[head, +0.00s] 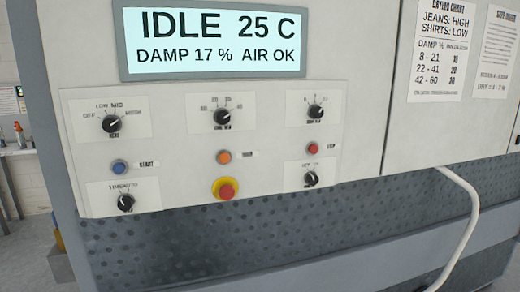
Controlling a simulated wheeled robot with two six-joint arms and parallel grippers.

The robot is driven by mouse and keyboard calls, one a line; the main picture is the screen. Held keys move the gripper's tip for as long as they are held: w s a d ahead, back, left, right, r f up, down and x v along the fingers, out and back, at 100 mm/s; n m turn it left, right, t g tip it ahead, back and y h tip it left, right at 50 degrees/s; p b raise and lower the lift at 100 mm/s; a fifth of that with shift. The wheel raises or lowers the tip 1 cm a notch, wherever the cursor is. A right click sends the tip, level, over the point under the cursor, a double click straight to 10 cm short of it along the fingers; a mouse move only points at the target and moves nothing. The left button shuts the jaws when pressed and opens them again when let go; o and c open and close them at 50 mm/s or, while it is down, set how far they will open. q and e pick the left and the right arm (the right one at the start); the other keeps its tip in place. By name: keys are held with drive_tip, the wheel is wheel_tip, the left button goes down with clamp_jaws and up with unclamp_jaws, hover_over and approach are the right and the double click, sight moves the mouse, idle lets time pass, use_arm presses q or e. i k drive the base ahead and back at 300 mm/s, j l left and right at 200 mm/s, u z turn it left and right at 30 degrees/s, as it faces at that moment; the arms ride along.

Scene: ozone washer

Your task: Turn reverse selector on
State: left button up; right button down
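The control panel (270,180) has several black rotary knobs. I cannot read which label is for the reverse selector. A small knob (312,178) sits at the lower right, with a short blurred label above it. Another knob (126,202) sits at the lower left, under a longer blurred label. A top row holds a left knob (112,123), a middle knob (222,117) and a right knob (316,111), each with a multi-position scale. The display (215,40) reads IDLE, 25 C, DAMP 17 %, AIR OK. Neither of my grippers is in view.
Between the knobs are a blue button (119,167), an orange button (223,157), a red button (313,148) and a red mushroom button (226,189) on a yellow ring. A white hose (468,205) hangs at the right.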

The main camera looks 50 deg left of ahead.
sight(311, 178)
drive_tip(key=u, duration=1.85)
drive_tip(key=l+u, duration=0.1)
drive_tip(key=l, duration=1.3)
